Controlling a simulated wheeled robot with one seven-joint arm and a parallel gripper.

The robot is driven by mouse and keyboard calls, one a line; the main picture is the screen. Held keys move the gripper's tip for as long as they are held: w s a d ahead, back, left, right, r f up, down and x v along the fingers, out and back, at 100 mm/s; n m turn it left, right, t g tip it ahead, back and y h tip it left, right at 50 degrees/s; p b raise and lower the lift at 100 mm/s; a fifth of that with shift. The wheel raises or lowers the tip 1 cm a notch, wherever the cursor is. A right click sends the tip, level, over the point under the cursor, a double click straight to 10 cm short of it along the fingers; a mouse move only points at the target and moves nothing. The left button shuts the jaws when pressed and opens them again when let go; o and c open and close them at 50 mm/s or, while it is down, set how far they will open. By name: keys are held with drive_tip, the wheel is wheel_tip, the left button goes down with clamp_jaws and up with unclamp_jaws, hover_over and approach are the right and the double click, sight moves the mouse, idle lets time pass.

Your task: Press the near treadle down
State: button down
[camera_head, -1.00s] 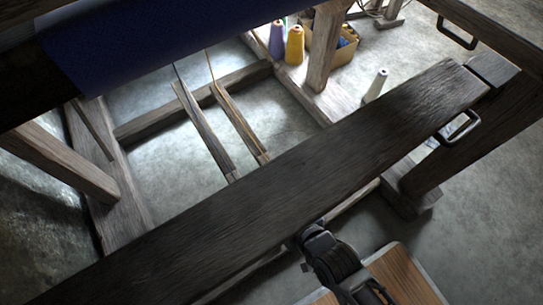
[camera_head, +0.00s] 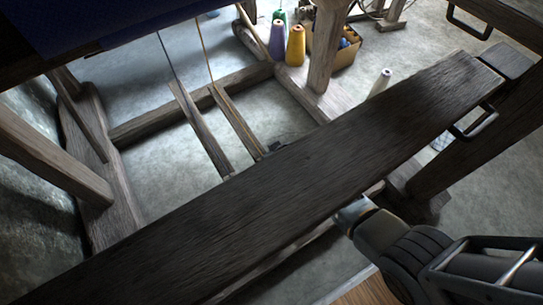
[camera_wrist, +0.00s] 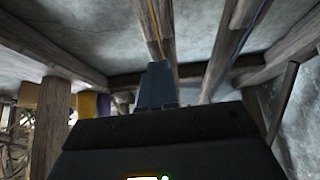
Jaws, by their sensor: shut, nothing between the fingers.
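Two wooden treadles run under the loom. The right treadle in the head view (camera_head: 238,118) has a yellow cord; it also shows in the wrist view (camera_wrist: 160,28). The left treadle (camera_head: 203,132) has a grey cord and lies to the right in the wrist view (camera_wrist: 219,55). My gripper (camera_wrist: 157,82) is shut and empty, its blue-grey fingers lined up with the yellow-corded treadle. In the head view a dark part of my gripper (camera_head: 273,149) shows past the bench at that treadle's front end. Contact cannot be told.
A broad dark bench plank (camera_head: 250,200) crosses above my forearm and hides much of it. A wooden crossbeam (camera_head: 150,122) lies behind the treadles. Cones of yarn (camera_head: 296,46) and a box (camera_head: 346,52) stand at the back right. Loom posts flank the space.

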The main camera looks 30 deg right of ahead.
drive_tip(key=f+b, duration=0.2)
drive_tip(key=w+f+b, duration=0.1)
drive_tip(key=f+b, duration=0.1)
drive_tip(key=b, duration=0.1)
drive_tip(key=f+b, duration=0.2)
drive_tip(key=f, duration=0.1)
drive_tip(key=shift+w, duration=0.3)
